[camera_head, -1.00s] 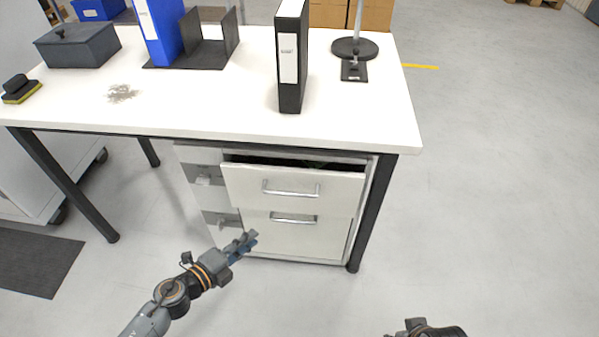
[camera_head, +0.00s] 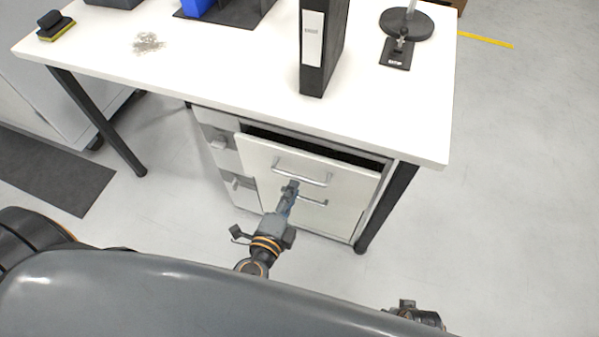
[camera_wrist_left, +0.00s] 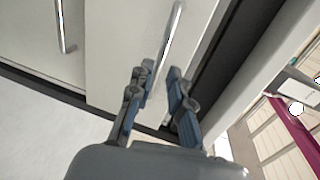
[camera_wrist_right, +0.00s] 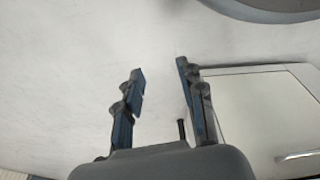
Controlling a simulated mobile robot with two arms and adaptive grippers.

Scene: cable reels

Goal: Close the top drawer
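The top drawer (camera_head: 345,188) of the cabinet under the desk stands partly open, with a dark gap above its light front. Its silver bar handle (camera_head: 302,173) runs across the front. My left gripper (camera_head: 291,187) is in front of the drawer, just below the handle in the head view. In the left wrist view my left gripper (camera_wrist_left: 156,72) is open, its fingertips near the lower end of the top handle (camera_wrist_left: 172,35); contact cannot be told. My right gripper (camera_wrist_right: 160,68) is open and empty, away from the drawer.
A lower drawer with its own handle (camera_head: 312,200) is below. The white desk (camera_head: 220,75) overhangs the cabinet, with a black binder (camera_head: 318,50) and a stand base (camera_head: 406,24) on it. Desk legs (camera_head: 385,207) flank the cabinet. Floor to the right is clear.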

